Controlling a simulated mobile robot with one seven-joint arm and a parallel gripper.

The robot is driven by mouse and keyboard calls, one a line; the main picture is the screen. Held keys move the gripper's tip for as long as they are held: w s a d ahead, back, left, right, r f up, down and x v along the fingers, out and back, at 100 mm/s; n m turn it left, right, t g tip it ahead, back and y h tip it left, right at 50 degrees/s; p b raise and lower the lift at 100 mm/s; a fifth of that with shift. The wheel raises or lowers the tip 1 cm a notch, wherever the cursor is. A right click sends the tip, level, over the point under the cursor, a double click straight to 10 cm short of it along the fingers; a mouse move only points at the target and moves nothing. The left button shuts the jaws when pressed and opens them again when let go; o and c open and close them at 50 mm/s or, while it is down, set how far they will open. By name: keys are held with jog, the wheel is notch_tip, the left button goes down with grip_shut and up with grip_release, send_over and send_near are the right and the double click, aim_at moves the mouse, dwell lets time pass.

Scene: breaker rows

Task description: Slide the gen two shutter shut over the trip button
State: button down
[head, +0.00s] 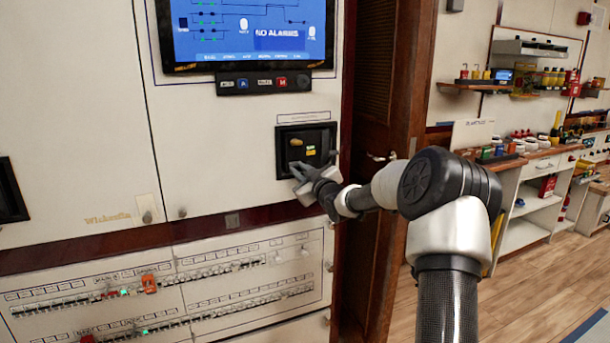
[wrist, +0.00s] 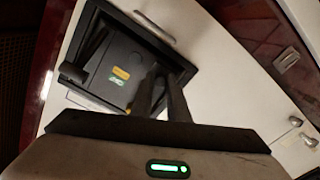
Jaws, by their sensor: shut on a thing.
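The black breaker unit (head: 283,133) is set in the white cabinet front; the wrist view also shows its frame (wrist: 85,30). My gripper (head: 308,170) is at the unit's lower edge. In the wrist view its dark fingers (wrist: 160,85) are close together against the right part of the unit's face. They are shut on a small part, apparently the shutter, which they mostly hide. I cannot make out the trip button or how far the shutter covers it.
A screen (head: 250,35) with a button strip (head: 264,82) is above the unit. Rows of breakers (head: 90,300) lie below left. A wooden door (head: 385,120) is close on the right, with shelves and a workbench (head: 540,165) beyond. The floor at right is clear.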

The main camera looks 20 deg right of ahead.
jog(key=shift+a, duration=0.25)
jog(key=c, duration=1.7)
grip_release()
jog(key=shift+a, duration=0.1)
jog(key=shift+s+d, duration=0.2)
jog(key=shift+s, duration=0.3)
jog(key=s, duration=0.5)
jog(key=s+p, duration=0.1)
jog(key=s, duration=0.5)
jog(key=s+d, duration=0.1)
jog(key=s, duration=0.4)
jog(key=shift+s, duration=0.2)
jog(key=shift+a, duration=0.1)
